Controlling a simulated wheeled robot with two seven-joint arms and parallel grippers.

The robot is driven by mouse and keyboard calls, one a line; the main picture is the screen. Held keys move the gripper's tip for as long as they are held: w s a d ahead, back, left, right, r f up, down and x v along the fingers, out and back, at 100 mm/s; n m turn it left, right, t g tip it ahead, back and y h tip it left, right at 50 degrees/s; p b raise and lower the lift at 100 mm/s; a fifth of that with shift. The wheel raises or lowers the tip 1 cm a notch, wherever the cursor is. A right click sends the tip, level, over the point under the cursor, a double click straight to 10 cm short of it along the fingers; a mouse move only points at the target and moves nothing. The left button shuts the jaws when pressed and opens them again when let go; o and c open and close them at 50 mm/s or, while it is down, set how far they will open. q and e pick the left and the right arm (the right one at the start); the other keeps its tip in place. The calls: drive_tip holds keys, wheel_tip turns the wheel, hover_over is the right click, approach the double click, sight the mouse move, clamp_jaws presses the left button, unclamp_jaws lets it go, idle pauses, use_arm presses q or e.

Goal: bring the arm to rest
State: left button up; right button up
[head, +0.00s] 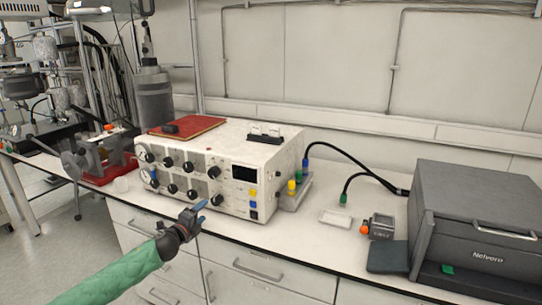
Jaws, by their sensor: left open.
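My left gripper (198,212) is at the end of my green-sleeved arm, which comes in from the bottom left. It is open, with blue on a fingertip, and no object shows between its fingers. In the picture it lies just in front of the lower knobs of the white control box (270,160). I cannot tell whether it touches the box. The box has several black knobs, a dark display and coloured buttons. My right gripper is not in view.
The white bench (300,245) has drawers below. A red book (187,126) lies on the box. A dark grey Nelvoro case (475,220), a small orange-knobbed device (380,226) and a white tray (336,218) stand right. A red-based clamp (110,165) stands left. Floor at lower left is clear.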

use_arm(q)
drive_tip(key=s+a+r+n+g+y, duration=0.1)
drive_tip(key=s+r+n+y, duration=0.15)
drive_tip(key=n+y, duration=0.35)
drive_tip(key=s+r+n+g+y, duration=0.2)
drive_tip(key=s+n+y, duration=0.15)
drive_tip(key=n, duration=0.45)
drive_tip(key=s+d+f+n+g+h, duration=0.2)
drive_tip(key=s+d+f+g, duration=0.2)
drive_tip(key=s+f, duration=0.5)
drive_tip(key=s+d+f+n+g+h, duration=0.1)
drive_tip(key=s+d+f+n+g, duration=0.2)
drive_tip(key=s, duration=2.3)
drive_tip(key=s+d+f+n+g+h, duration=0.2)
drive_tip(key=s+d+f+g, duration=0.3)
drive_tip(key=s+d+f, duration=0.4)
drive_tip(key=s+f+n, duration=0.1)
drive_tip(key=s+f, duration=0.6)
drive_tip(key=s, duration=0.2)
drive_tip(key=shift+s+d+f+h, duration=0.15)
drive_tip(key=shift+s+d+h, duration=0.05)
drive_tip(key=shift+d+h, duration=0.2)
drive_tip(key=shift+o, duration=0.2)
drive_tip(key=shift+w, duration=0.1)
